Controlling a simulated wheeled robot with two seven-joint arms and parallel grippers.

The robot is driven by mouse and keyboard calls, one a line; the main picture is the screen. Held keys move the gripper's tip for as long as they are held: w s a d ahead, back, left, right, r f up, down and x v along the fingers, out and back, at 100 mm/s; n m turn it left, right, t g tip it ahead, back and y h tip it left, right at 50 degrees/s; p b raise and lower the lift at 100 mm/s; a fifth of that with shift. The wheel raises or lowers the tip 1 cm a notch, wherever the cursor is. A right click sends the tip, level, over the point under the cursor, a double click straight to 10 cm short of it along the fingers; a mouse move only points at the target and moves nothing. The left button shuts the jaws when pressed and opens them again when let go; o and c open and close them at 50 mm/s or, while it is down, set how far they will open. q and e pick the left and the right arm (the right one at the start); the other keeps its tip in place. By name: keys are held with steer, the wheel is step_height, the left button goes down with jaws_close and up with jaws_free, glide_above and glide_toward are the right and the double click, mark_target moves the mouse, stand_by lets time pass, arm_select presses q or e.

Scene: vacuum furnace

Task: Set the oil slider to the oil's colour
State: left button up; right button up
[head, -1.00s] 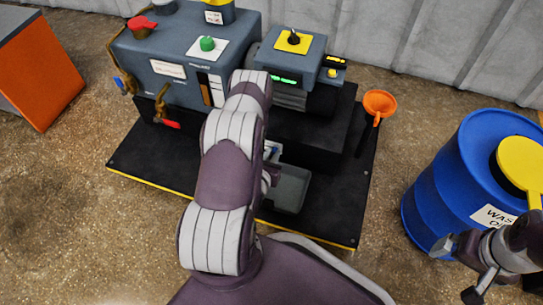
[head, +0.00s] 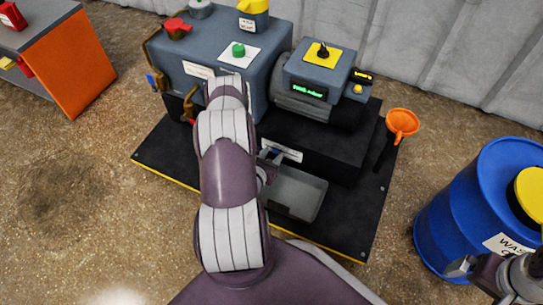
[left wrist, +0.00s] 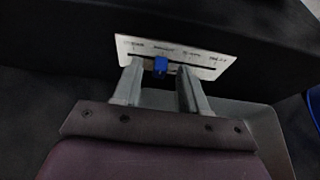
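The oil slider's white label plate (left wrist: 200,60) is on the front of a black base, with several printed labels along a dark slot; I cannot read them surely. Its blue knob (left wrist: 160,66) sits left of the middle. The plate also shows in the head view (head: 288,153). My left gripper (left wrist: 160,75) is open, its fingertips on either side of the knob, nearer it on the left; contact is unclear. It also shows in the head view (head: 272,160), partly hidden by my arm. My right gripper (head: 458,268) is at the lower right; its opening is unclear. No oil is visible now.
The blue-grey pump (head: 215,60) has a green knob, a red cap and a green-lit display (head: 308,90). A grey tray (head: 297,193) lies below the slider. An orange funnel (head: 402,122) and a blue waste oil drum (head: 490,190) are to the right.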

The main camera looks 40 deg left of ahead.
arm_select(q)
steer(key=p+v, duration=0.6)
steer(key=v, duration=0.5)
steer(key=shift+s+r+p, duration=0.2)
steer(key=shift+r+p, duration=0.05)
steer(key=shift+p, duration=0.15)
steer(key=shift+s+d+r, duration=0.1)
steer(key=shift+s+d, duration=0.15)
steer(key=shift+s, duration=0.3)
